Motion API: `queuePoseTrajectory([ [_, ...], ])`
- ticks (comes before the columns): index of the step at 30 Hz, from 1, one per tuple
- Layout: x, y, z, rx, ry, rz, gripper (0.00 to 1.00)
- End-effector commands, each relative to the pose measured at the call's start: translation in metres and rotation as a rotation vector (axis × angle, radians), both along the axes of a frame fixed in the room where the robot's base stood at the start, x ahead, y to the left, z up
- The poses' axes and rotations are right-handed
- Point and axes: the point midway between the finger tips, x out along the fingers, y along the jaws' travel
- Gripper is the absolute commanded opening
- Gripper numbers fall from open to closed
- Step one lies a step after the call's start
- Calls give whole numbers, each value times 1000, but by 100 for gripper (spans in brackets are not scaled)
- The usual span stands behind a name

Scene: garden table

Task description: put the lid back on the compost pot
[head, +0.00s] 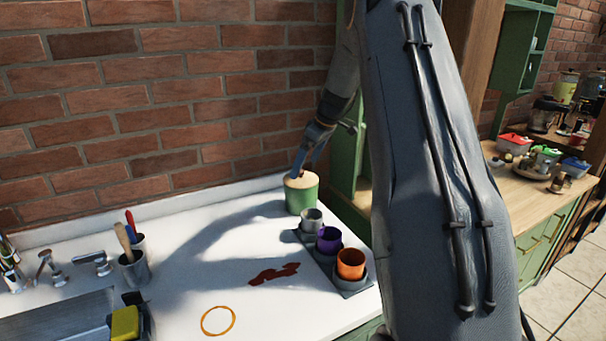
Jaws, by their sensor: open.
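The compost pot (301,200) is a green round pot at the back of the white counter, near the brick wall. A pale wooden lid (307,183) lies on its top and looks about level; I cannot tell whether it is fully seated. My gripper (301,172) is open and reaches down from the upper right, its fingertips at the middle of the lid. The fingers hide part of the lid's top, and I cannot tell whether they touch it.
A dark tray (353,292) with a grey, a purple and an orange cup stands in front of the pot. A red-brown stain (274,274) and an orange ring (218,321) mark the counter. A tool holder (133,268) and sink (65,318) are at left.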

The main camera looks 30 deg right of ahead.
Motion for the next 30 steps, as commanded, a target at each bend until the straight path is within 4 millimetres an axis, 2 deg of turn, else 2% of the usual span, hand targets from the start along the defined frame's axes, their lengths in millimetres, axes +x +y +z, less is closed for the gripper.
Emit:
queuePoseTrajectory([
  [6, -13, -11, 41, -2, -4, -2, 100],
  [12, -23, -16, 67, -2, -1, 0, 100],
  [21, -28, -15, 76, 0, 5, -4, 100],
  [23, -32, -7, 74, 1, 15, -17, 100],
  [26, -47, 22, 60, 0, 55, -68, 100],
  [29, -75, 65, 40, -8, 111, -153, 100],
  [30, -91, 84, 30, -13, 133, -191, 100],
])
